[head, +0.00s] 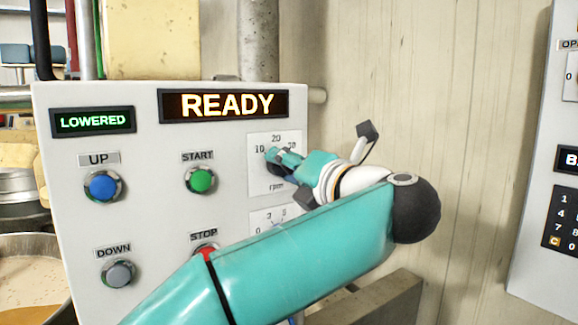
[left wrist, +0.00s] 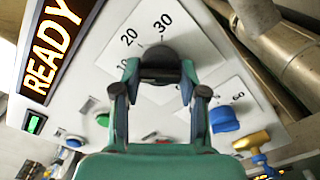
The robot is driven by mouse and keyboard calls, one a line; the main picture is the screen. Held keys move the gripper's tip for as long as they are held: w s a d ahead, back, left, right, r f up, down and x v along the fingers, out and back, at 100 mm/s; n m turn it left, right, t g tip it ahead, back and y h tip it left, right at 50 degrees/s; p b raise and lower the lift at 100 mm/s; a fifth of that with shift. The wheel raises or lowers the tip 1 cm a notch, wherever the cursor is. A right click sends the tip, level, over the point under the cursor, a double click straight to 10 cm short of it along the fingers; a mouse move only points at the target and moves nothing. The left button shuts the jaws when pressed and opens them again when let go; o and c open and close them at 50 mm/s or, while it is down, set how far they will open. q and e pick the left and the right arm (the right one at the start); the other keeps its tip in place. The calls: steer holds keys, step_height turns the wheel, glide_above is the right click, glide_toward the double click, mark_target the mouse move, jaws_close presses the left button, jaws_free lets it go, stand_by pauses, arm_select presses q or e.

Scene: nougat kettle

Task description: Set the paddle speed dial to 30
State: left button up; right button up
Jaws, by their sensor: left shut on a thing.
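The paddle speed dial is a dark round knob on a white card (head: 259,178) marked 10, 20, 30 and rpm, at the upper right of the white control panel (head: 150,190). In the left wrist view the dial (left wrist: 160,57) sits between my left fingertips, with 20 and 30 printed beyond it. My left gripper (head: 281,158) is shut on the dial; it also shows in the left wrist view (left wrist: 160,73). The fingers hide much of the dial, and I cannot tell which number it points to. My right gripper is in neither view.
The READY display (head: 224,105) and LOWERED display (head: 94,121) are lit. The blue UP (head: 102,186), green START (head: 201,180) and grey DOWN (head: 118,273) buttons are left of the dial. My left arm partly covers the red STOP button (head: 206,248). A blue knob (left wrist: 224,119) is nearby.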

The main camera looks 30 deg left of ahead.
arm_select(q)
steer(key=m+p, duration=1)
steer(key=m, duration=0.7)
steer(key=shift+f+m+p, duration=0.15)
steer(key=shift+m+p, duration=0.45)
steer(key=shift+p, duration=0.05)
steer(key=shift+f, duration=0.1)
steer(key=o, duration=1.1)
steer(key=shift+w, duration=0.1)
steer(key=shift+o, duration=0.2)
